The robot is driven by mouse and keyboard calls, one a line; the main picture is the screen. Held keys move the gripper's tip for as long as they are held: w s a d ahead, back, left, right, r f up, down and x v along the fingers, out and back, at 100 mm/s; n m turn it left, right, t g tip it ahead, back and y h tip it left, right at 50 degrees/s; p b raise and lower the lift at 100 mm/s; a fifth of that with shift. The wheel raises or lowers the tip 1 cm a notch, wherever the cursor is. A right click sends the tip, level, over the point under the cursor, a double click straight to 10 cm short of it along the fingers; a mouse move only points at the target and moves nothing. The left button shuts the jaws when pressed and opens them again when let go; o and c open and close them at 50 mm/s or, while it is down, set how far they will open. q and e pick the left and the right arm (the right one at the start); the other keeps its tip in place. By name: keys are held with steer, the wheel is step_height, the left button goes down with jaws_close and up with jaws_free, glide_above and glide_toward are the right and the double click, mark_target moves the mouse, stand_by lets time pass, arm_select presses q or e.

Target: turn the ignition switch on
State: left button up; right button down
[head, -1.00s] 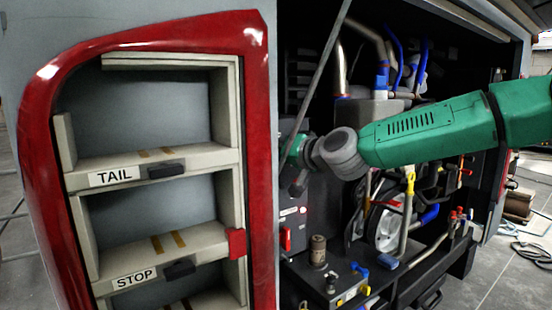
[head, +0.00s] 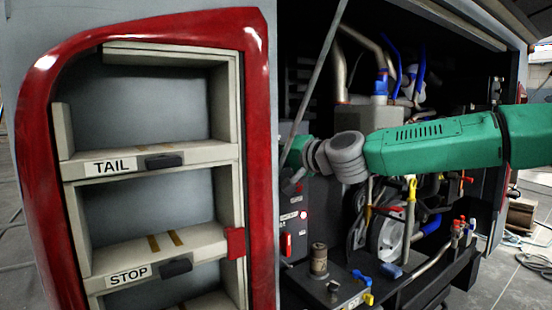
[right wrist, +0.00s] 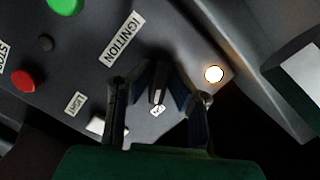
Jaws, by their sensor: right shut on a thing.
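In the right wrist view, a dark grey control panel (right wrist: 75,65) carries a white IGNITION label (right wrist: 122,38). My right gripper (right wrist: 157,92) is beside this label, its two dark fingers closed in around a small dark knob, the ignition switch (right wrist: 157,96). The fingers hide much of the switch, so its exact angle is hard to tell. A small white tag (right wrist: 157,111) sits just below it. In the head view my green right arm reaches in from the right to the panel (head: 296,222) at the engine bay's left edge. My left gripper is out of view.
The panel also has a green button (right wrist: 65,5), a red button (right wrist: 23,80), a white LIGHT switch (right wrist: 95,126) and a bright lamp (right wrist: 214,74). A red-framed shelf unit (head: 258,150) stands left. Hoses and a pulley (head: 388,238) fill the bay.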

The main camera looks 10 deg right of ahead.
steer(key=c, duration=1.5)
jaws_free()
steer(key=shift+s+a, duration=0.25)
steer(key=shift+a, duration=0.35)
steer(key=shift+o, duration=0.7)
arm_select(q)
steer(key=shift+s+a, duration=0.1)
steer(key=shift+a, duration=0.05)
arm_select(e)
steer(key=shift+r, duration=0.1)
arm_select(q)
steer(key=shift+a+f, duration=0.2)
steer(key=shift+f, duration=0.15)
arm_select(e)
steer(key=a+f+v, duration=0.1)
steer(key=v, duration=0.7)
steer(key=shift+s+d, duration=0.2)
steer(key=shift+s, duration=0.4)
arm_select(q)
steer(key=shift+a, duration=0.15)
